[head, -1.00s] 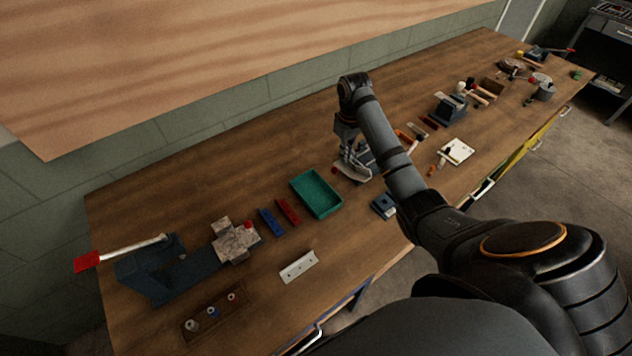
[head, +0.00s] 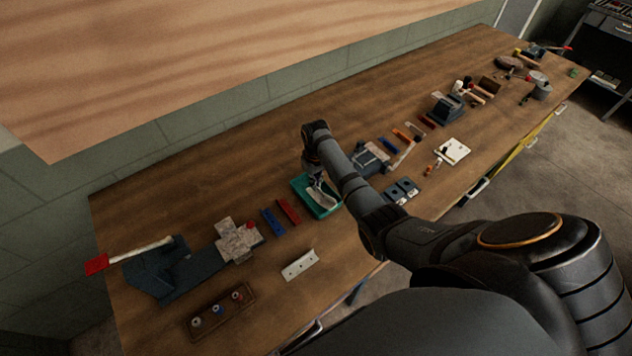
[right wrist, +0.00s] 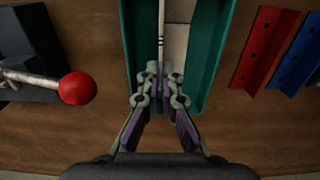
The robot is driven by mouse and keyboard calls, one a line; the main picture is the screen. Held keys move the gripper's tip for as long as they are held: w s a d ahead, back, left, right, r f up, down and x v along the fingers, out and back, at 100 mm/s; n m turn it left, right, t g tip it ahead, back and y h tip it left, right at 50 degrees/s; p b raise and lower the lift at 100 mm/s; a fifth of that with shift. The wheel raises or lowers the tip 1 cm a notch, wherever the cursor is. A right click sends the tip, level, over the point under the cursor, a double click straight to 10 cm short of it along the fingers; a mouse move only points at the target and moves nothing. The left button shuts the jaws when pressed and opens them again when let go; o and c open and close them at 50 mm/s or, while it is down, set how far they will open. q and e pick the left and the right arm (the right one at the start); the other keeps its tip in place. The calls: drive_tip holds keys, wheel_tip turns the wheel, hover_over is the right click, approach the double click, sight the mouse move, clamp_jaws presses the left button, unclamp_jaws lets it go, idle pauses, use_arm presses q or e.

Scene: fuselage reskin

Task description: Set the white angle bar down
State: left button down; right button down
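My right gripper (head: 317,182) is over the green tray (head: 299,194), pointing down. In the right wrist view its fingers (right wrist: 160,78) are closed together on the upright flange of a white angle bar (right wrist: 177,32). The bar runs lengthwise between the tray's green walls (right wrist: 209,55). In the head view the held bar (head: 323,197) shows pale against the tray, partly hidden by the gripper. I cannot tell whether it touches the tray floor. Another pale angle bar (head: 299,265) with holes lies on the table near the front edge. My left gripper is out of view.
A red bar (head: 288,211) and a blue bar (head: 273,222) lie left of the tray. A vise (head: 370,159) stands to its right; a red lever knob (right wrist: 77,88) shows in the wrist view. A brown holder (head: 219,312) is at the front left. Bare wood lies behind the tray.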

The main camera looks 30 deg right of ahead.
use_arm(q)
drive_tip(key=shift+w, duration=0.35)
use_arm(e)
drive_tip(key=shift+f, duration=0.25)
drive_tip(key=c, duration=1.5)
unclamp_jaws()
